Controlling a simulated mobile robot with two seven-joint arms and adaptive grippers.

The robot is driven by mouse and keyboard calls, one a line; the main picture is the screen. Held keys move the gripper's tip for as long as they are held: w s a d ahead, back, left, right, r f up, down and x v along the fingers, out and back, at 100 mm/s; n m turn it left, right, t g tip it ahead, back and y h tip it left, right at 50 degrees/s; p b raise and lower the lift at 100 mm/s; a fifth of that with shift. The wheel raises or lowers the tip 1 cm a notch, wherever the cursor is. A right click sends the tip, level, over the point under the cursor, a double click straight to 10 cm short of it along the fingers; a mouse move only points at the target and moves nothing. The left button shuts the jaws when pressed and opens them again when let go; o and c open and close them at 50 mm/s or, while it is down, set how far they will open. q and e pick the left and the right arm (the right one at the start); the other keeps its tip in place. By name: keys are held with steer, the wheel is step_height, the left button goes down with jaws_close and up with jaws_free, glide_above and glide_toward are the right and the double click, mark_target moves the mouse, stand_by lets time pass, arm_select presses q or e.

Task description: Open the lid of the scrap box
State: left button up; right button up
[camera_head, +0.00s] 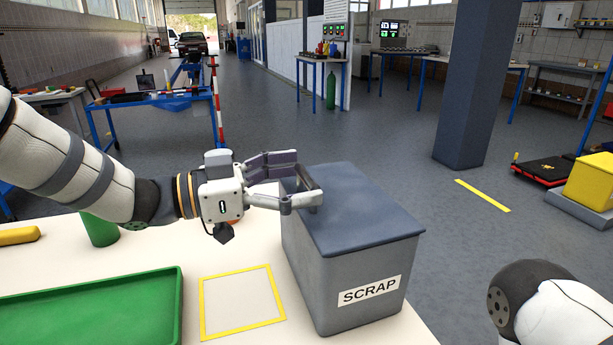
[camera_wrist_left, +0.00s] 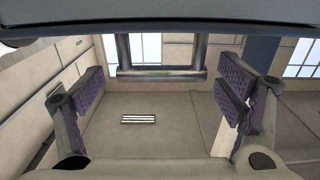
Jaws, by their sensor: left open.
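The grey scrap box (camera_head: 350,270) with its SCRAP label stands on the right end of the pale table. Its dark grey lid (camera_head: 365,205) lies flat and closed on top. A dark U-shaped handle (camera_head: 312,180) rises at the lid's left side. My left gripper (camera_head: 307,178) is open at the handle, its fingers pointing right. In the left wrist view the handle (camera_wrist_left: 160,73) shows between the spread finger pads (camera_wrist_left: 165,92), toward the top. I cannot tell whether a finger touches it. My right gripper is out of view.
On the table lie a green tray (camera_head: 95,310), a yellow-outlined square (camera_head: 240,328), a green cylinder (camera_head: 98,230) and a yellow object (camera_head: 18,236). Part of my right arm shows at lower right. Open floor lies beyond the box, with a pillar (camera_head: 478,85).

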arm_select(q)
steer(key=shift+x, duration=0.8)
steer(key=shift+c, duration=0.6)
